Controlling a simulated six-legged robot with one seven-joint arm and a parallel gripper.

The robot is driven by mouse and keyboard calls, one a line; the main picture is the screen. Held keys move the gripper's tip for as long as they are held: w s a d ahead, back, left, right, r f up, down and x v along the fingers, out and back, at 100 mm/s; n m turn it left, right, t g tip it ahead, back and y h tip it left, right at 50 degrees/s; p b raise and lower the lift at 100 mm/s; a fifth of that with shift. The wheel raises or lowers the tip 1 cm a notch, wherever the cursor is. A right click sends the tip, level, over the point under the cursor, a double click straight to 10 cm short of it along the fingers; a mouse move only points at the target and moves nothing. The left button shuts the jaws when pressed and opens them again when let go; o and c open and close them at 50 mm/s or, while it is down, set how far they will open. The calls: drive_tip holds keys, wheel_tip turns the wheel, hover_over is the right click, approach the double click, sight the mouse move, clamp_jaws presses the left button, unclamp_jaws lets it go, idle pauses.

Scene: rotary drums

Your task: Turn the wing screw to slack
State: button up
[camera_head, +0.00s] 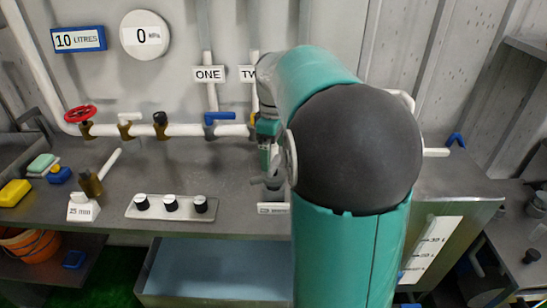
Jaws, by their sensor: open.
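I cannot pick out a wing screw for certain; my arm hides much of the bench's right half. My gripper (272,182) is open, seen small and side-on at the left edge of my arm. It points down above the bench, close over a partly hidden white label (272,208) on the front edge. I cannot tell whether its fingers touch anything. Left of it, a white pipe carries a red handwheel (80,113), a small white-handled valve (129,117), a black-knobbed valve (160,119) and a blue lever (219,116).
The grey bench (215,170) has clear room left of my gripper. A panel with black knobs (171,206) and a brass fitting (90,184) with a white handle stand near its front. A blue basin (215,270) lies below. A graduated panel (432,248) is at right.

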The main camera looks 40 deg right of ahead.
sight(273, 162)
wheel_tip(273, 162, up, 10)
idle(0.3)
drive_tip(key=shift+a+r, duration=0.1)
idle(0.3)
drive_tip(key=s+a+f+m+t, duration=0.2)
drive_tip(key=s+a+f+m, duration=0.1)
drive_tip(key=s+a, duration=0.5)
drive_tip(key=s+a+f+m+t, duration=0.3)
drive_tip(key=s+a+f, duration=0.3)
drive_tip(key=a, duration=0.8)
drive_tip(key=s, duration=0.3)
drive_tip(key=shift+f+m+t, duration=0.15)
drive_tip(key=shift+m+t, duration=0.15)
drive_tip(key=shift+m, duration=0.1)
drive_tip(key=shift+s, duration=0.1)
